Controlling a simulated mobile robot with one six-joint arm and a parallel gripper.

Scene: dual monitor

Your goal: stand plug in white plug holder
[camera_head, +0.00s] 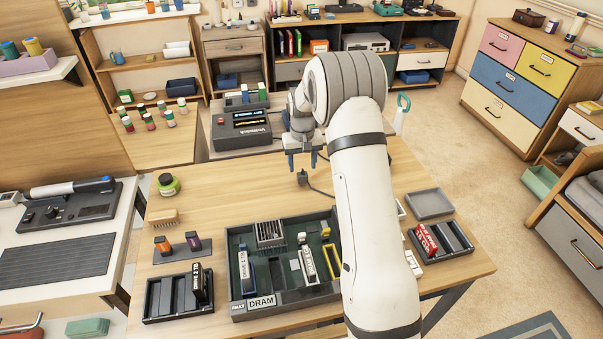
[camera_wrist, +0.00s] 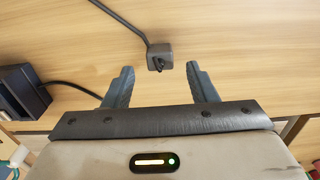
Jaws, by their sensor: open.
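The plug (camera_wrist: 159,57) is a small dark grey block with a cable, lying on the wooden table. In the head view it is small (camera_head: 302,178), just below my gripper (camera_head: 302,161). In the wrist view my gripper (camera_wrist: 160,69) is open, with one finger on each side of the plug's line. The plug is centred near the fingertips, and nothing is held. I cannot tell the height gap. I cannot identify the white plug holder for sure; a white piece (camera_head: 401,208) shows partly behind my arm, at its right.
A dark DRAM tray (camera_head: 262,301) with several parts stands at the front of the table (camera_head: 225,195). A black slotted rack (camera_head: 160,300) is at its left. A grey tray (camera_head: 430,204) and red-boxed rack (camera_head: 455,240) are at the right. A black device (camera_head: 240,128) stands behind.

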